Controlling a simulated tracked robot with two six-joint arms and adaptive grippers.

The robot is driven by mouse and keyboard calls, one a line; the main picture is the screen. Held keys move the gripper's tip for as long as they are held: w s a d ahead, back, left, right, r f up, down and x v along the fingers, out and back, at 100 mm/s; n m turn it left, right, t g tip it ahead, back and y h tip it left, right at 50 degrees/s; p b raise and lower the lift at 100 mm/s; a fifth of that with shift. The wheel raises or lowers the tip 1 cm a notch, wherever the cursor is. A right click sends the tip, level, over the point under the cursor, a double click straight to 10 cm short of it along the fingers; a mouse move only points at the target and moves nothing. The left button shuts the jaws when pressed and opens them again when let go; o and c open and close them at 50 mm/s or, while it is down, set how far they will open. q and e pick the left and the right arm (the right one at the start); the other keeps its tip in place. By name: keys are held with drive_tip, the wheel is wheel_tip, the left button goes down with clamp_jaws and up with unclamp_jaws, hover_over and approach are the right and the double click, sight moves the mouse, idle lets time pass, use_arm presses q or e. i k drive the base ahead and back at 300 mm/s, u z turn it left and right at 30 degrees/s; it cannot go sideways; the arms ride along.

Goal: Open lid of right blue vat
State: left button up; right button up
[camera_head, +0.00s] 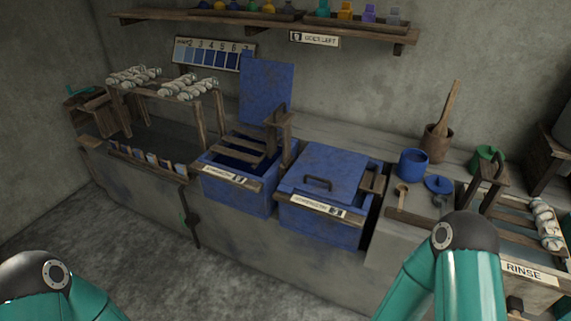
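The right blue vat (315,223) stands in the counter, with a white label along its front. Its blue lid (333,168) lies shut on top, with a dark curved handle (317,184) near the front edge. The left blue vat (235,193) stands beside it with its lid (266,88) raised upright against the wall, and a wooden rack sits in its opening. Teal links of my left arm show at the lower left and of my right arm at the lower right. Neither gripper shows.
A blue mug (412,163), a small blue lid (438,185) and a wooden spoon (402,194) lie right of the vats. A rinse basin (522,270) is at far right. A wooden rack with white skeins (187,89) stands left. A shelf (270,20) runs above.

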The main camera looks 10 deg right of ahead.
sight(326, 172)
drive_tip(key=u, duration=0.05)
drive_tip(key=i, duration=0.95)
drive_tip(key=z, duration=0.55)
